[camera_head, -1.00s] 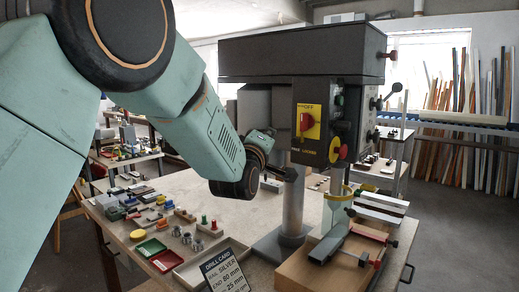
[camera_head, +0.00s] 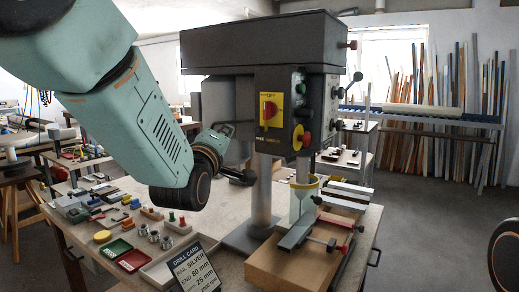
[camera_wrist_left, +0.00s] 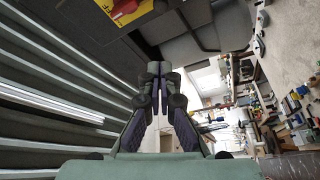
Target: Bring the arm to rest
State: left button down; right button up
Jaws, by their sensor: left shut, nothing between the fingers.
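My left arm (camera_head: 130,105) comes in from the upper left of the head view, pale green with dark joints. Its wrist is bent in front of the drill press. My left gripper (camera_head: 246,178) is small, dark and partly hidden there, close in front of the drill's column in the picture. In the left wrist view the left gripper (camera_wrist_left: 160,75) has its fingers together, with nothing between them. A dark round joint of my right arm shows at the right edge of the head view; the right gripper is out of view.
The drill press (camera_head: 265,45) stands on the workbench (camera_head: 225,215), with a vise (camera_head: 298,232) on a wooden block (camera_head: 290,268). A drill card (camera_head: 195,268), a red tray (camera_head: 132,260) and small parts lie at left. Long profiles (camera_head: 440,120) lean on the back wall. Floor at right is clear.

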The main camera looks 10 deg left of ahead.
pick_arm(q)
jog(key=s+f+m+g+b, duration=0.2)
jog(key=s+f+m+g, duration=0.15)
jog(key=f, duration=0.95)
jog(key=s+a+f+m+g+b, duration=0.1)
jog(key=s+f+m+g+b, duration=0.25)
jog(key=f, duration=0.95)
jog(key=s+f+m+g+b, duration=0.1)
jog(key=s+f+m+g, duration=0.4)
jog(key=f, duration=0.8)
jog(key=s+f+m+g+b, duration=0.1)
jog(key=s+f+g+b, duration=0.6)
jog(key=s+f, duration=2.5)
jog(key=s+b, duration=0.2)
jog(key=b, duration=0.1)
jog(key=shift+a+g+h+b, duration=0.15)
jog(key=shift+g+h+b, duration=0.2)
jog(key=shift+g+h, duration=0.05)
